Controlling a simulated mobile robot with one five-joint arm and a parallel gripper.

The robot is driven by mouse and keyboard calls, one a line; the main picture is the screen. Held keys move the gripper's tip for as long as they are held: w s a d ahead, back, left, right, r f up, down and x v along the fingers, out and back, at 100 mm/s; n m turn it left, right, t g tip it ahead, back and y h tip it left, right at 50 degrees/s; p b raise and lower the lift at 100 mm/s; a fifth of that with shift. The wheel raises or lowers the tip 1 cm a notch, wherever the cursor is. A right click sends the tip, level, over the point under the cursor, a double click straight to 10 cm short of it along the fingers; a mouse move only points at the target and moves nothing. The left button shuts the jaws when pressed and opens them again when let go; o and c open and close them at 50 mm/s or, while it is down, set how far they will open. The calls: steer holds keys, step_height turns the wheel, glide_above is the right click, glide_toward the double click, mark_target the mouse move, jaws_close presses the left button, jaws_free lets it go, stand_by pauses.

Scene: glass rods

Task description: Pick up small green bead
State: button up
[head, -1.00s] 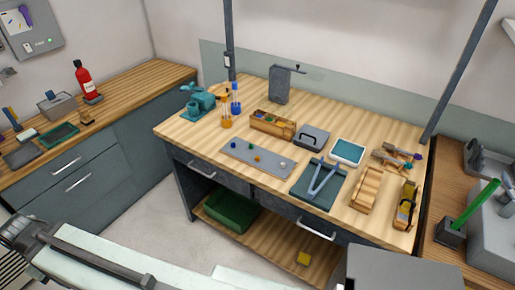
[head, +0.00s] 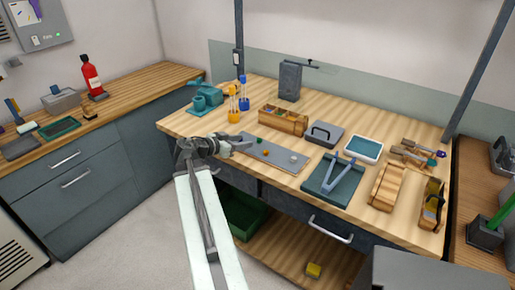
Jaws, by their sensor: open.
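The small green bead (head: 259,140) sits on the grey mat (head: 281,160) on the workbench, near the mat's back left part. An orange bead (head: 266,153) lies in front of it and a pale bead (head: 293,158) farther right. My gripper (head: 243,142) is open, at the mat's left end, just left of the green bead. It looks apart from the bead, but its height above the mat is hard to judge. The gripper hides the left end of the mat, and no blue bead shows there.
A wooden compartment box (head: 283,121) stands behind the mat. Orange and blue rod holders (head: 234,116) stand behind my gripper. A grey handled box (head: 325,134) and a dark tray with a V-shaped tool (head: 333,178) are to the right. A green bin (head: 244,214) is below.

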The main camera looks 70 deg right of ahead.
mark_target(259, 139)
steer(key=shift+b+x, duration=0.45)
steer(key=shift+x, duration=0.7)
steer(key=shift+s+b+x, duration=0.15)
steer(key=shift+b+x, duration=0.2)
steer(key=shift+x, duration=1)
steer(key=shift+s+b+x, duration=0.2)
steer(key=shift+b+x, duration=0.15)
steer(key=shift+x, duration=1.05)
steer(key=shift+a+r, duration=0.15)
steer(key=shift+a, duration=0.05)
jaws_close()
